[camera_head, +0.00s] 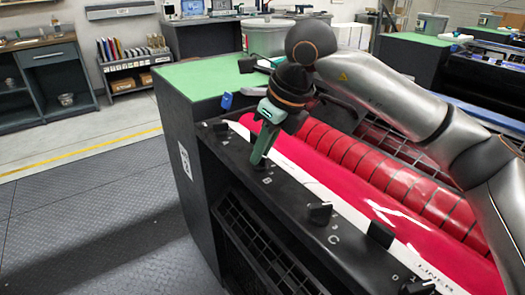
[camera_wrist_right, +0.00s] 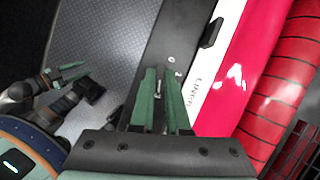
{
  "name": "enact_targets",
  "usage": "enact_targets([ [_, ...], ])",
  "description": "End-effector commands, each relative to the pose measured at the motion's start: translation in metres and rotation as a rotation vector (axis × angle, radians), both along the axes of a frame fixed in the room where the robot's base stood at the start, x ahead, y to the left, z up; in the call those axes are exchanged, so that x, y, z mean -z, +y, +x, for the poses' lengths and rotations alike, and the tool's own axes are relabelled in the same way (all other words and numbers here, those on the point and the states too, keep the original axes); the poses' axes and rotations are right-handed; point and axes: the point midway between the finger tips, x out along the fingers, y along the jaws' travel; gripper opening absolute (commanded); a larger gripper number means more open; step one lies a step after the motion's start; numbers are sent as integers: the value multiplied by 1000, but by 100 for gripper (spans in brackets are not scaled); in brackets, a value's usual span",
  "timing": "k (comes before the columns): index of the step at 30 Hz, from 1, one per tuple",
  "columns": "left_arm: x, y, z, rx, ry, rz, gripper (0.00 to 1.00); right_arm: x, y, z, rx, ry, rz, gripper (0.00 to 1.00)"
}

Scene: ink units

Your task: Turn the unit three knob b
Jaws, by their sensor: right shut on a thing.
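My right gripper (camera_head: 257,160) points down onto the black control panel (camera_head: 290,198), at the letter B. Its green fingers close around knob b, which is mostly hidden between them. In the right wrist view the green fingers of my right gripper (camera_wrist_right: 160,103) stand close together over the panel, with a narrow gap. My left gripper is not in the head view. It shows at the left of the right wrist view (camera_wrist_right: 68,72), with its two green fingers apart and empty, away from the panel.
A green-topped cabinet (camera_head: 205,77) stands behind left. The floor at left is clear.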

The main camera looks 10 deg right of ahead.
Motion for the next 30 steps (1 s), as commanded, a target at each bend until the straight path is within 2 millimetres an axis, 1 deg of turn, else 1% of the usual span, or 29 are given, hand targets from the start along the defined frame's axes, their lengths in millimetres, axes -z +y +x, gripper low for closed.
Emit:
enact_targets([
  [6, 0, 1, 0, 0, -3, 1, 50, -1, 0, 0, 37, -3, 1, 0],
  [18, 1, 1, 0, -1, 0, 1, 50, -1, 0, 0, 43, -2, 1, 0],
  [19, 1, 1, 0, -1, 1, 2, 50, -1, 0, 0, 43, -2, 1, 17],
  [24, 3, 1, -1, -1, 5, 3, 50, -1, 0, 0, 41, -1, 0, 36],
  [26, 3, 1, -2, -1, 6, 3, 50, -1, 0, 0, 41, -1, 0, 43],
  [30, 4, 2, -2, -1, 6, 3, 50, 0, 0, 0, 40, 0, 0, 44],
])
